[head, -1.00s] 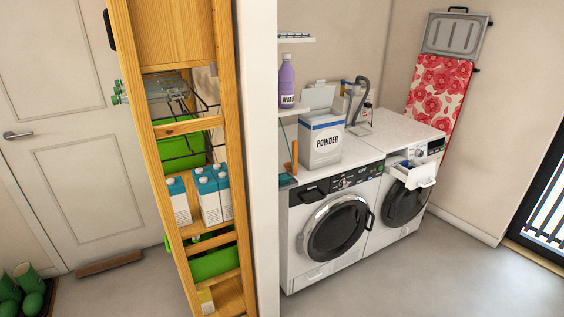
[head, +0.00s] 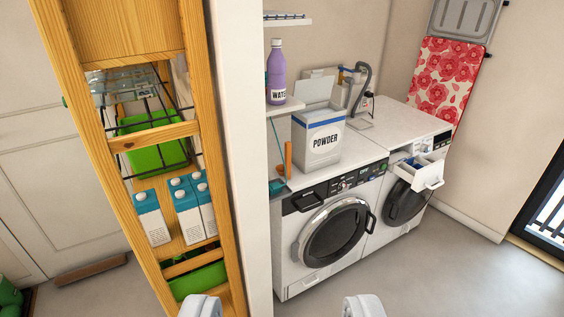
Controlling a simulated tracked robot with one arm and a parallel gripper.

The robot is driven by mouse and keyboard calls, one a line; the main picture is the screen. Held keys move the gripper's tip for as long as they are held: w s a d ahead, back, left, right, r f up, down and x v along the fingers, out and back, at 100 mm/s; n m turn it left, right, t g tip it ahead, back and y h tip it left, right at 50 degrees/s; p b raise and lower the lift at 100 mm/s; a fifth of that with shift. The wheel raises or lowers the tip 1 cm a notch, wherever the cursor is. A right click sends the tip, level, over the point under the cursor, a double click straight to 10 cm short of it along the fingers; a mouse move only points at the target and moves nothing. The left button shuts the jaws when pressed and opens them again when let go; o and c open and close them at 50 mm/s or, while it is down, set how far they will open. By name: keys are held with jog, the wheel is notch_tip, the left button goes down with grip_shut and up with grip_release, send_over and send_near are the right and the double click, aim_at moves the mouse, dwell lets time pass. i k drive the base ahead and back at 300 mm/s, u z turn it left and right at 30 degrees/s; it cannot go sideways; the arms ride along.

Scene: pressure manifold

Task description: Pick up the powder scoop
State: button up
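I cannot make out a powder scoop for certain. The right machine's detergent drawer (head: 425,174) is pulled out, with something blue inside. My gripper (head: 282,307) shows as two white fingertips at the bottom edge. They are wide apart with nothing between them, in front of the machines and well short of the box.
A wooden shelf rack (head: 165,140) with cartons and green bins stands close on the left, beside a white wall edge (head: 242,150). A purple bottle (head: 276,75) stands on a wall shelf. A teal and orange object (head: 280,186) is left of the box. Floor is clear at right.

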aim_at(280, 168)
jog(key=u, duration=0.05)
jog(key=i, duration=0.15)
jog(key=z, duration=0.05)
jog(key=k, duration=0.6)
jog(key=u, duration=0.4)
jog(key=i, duration=1.15)
jog(key=z, duration=0.35)
jog(key=i, duration=1.4)
jog(key=z, duration=0.8)
